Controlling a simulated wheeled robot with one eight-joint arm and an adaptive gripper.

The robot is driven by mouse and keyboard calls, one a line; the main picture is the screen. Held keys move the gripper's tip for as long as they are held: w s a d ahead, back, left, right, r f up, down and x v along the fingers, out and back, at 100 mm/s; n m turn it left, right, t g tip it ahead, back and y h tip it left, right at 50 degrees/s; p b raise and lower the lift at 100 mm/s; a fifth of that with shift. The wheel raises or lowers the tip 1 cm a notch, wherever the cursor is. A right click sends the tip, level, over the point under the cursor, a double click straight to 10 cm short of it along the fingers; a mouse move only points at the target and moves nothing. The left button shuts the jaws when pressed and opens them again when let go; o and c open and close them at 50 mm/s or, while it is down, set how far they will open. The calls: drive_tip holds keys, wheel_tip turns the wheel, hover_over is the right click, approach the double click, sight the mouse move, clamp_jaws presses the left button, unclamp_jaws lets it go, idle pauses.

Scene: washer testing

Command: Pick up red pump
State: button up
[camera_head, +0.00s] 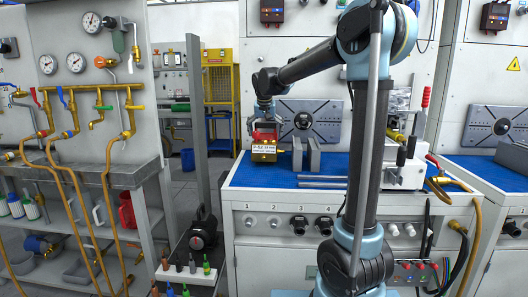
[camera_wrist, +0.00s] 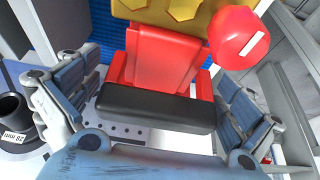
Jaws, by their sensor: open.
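The red pump (camera_head: 264,150) stands at the left end of the blue worktop. In the head view it shows a yellow body with a white label and a red top. In the wrist view the red part of the pump (camera_wrist: 165,62) carries a black bar, with a yellow part and a red knob beyond. My gripper (camera_head: 266,116) is above the pump, pointing down. In the wrist view my gripper (camera_wrist: 157,82) is open, with one finger on each side of the red part and black bar. I cannot tell whether either finger touches it.
The blue worktop (camera_head: 245,178) also holds grey upright blocks (camera_head: 306,156) and metal rods (camera_head: 322,181) right of the pump. A grey slotted plate (camera_head: 325,112) is on the wall behind. A black cylinder (camera_wrist: 14,115) shows at the wrist view's left.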

drive_tip(key=c, duration=1.9)
drive_tip(key=shift+r, duration=0.1)
